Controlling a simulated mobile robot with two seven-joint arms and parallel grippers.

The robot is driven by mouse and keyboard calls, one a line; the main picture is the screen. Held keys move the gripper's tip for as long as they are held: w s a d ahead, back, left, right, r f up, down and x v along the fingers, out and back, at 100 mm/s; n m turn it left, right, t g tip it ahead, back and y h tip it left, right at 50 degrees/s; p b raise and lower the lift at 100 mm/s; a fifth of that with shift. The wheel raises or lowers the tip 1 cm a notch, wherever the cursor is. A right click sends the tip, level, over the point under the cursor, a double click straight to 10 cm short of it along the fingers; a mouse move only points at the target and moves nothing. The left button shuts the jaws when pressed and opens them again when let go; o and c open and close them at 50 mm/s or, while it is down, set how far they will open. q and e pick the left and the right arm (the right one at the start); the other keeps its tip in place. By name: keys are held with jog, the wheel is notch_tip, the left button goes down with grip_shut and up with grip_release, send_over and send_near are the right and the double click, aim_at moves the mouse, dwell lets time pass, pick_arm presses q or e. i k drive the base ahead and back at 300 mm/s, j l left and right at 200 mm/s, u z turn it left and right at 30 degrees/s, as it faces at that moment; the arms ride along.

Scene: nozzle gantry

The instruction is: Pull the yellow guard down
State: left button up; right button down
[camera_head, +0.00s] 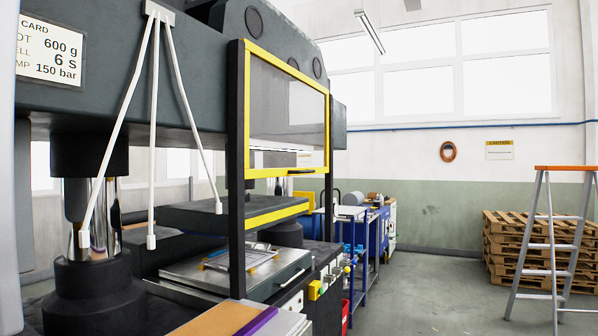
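The yellow guard (287,172) is a clear panel in a yellow frame. It sits in the upper part of two black upright rails on the front of the large dark press (180,55). A small dark handle (302,170) is on its lower bar. The space below the guard is open, with a dark platen (190,214) edged in yellow and a metal mould plate (225,275) lower down. Neither of my grippers is in view.
White rods (153,100) hang from the press at left. A tan board (215,322) lies at the bottom front. A blue cart (365,240), a stepladder (545,240) and stacked pallets (500,240) stand to the right. The floor between cart and ladder is clear.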

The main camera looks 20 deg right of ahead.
aim_at(252, 49)
jog(key=i+l+u, duration=0.1)
jog(key=i+l, duration=0.35)
jog(key=l, duration=0.2)
jog(key=i+l+u, duration=0.25)
jog(key=i+l, duration=0.2)
jog(key=l, duration=0.3)
jog(key=i+l+u, duration=0.1)
jog(key=l, duration=0.25)
jog(key=i+l, duration=0.25)
jog(key=l, duration=0.15)
jog(key=i+l+u, duration=0.15)
jog(key=l, duration=0.25)
jog(key=i, duration=0.05)
